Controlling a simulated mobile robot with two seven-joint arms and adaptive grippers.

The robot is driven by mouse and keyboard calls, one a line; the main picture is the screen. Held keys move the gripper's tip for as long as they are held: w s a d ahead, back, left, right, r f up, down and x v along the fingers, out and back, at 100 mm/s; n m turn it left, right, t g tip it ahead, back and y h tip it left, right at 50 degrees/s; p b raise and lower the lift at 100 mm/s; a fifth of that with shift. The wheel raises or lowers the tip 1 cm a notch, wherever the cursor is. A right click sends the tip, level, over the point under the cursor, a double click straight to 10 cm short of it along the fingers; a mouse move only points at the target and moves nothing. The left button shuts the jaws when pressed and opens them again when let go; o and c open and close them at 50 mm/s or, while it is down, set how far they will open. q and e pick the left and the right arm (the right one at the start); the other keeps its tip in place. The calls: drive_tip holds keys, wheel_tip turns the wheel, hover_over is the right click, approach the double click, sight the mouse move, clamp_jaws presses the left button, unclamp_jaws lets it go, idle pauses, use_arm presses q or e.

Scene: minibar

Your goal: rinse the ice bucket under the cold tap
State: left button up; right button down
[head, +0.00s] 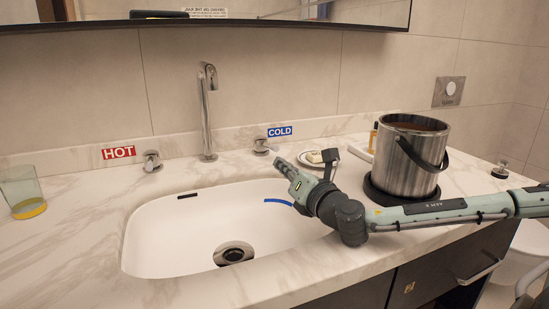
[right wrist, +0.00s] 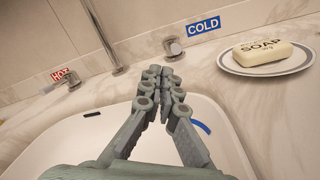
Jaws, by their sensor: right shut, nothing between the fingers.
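The steel ice bucket (head: 408,160) stands upright on a round black base (head: 376,190) on the counter, right of the sink, with its dark handle hanging at the side. The cold tap knob (head: 262,147) sits by the blue COLD label (head: 280,131); it also shows in the right wrist view (right wrist: 173,49), just beyond the fingers. The spout (head: 208,110) stands behind the sink (head: 190,235); I see no water running. My right gripper (head: 280,164) is shut and empty over the sink's back right rim, a little in front of the cold knob, not visibly touching it. My left gripper is not in view.
The hot knob (head: 152,161) is left of the spout. A soap bar on a plate (head: 307,162) lies right of the cold knob, close to my right gripper. A glass (head: 22,192) stands far left.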

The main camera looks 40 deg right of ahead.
drive_tip(key=w+a+r+m+g+h+b, duration=0.1)
drive_tip(key=a+m+h+b, duration=0.15)
drive_tip(key=m, duration=0.55)
drive_tip(key=a+r+m+g+h+b, duration=0.1)
drive_tip(key=a+m+b, duration=0.2)
drive_tip(key=m, duration=0.6)
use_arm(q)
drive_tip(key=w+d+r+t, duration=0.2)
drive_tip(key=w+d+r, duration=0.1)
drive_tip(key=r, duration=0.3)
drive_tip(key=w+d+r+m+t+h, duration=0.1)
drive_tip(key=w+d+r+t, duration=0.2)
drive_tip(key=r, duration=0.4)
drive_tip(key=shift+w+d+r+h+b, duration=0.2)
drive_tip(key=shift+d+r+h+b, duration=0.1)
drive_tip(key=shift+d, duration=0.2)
use_arm(e)
drive_tip(key=w+d+f, duration=0.1)
drive_tip(key=w+d, duration=0.6)
drive_tip(key=w, duration=0.1)
drive_tip(key=shift+w+f, duration=0.15)
drive_tip(key=shift+w, duration=0.25)
drive_tip(key=shift+d, duration=0.1)
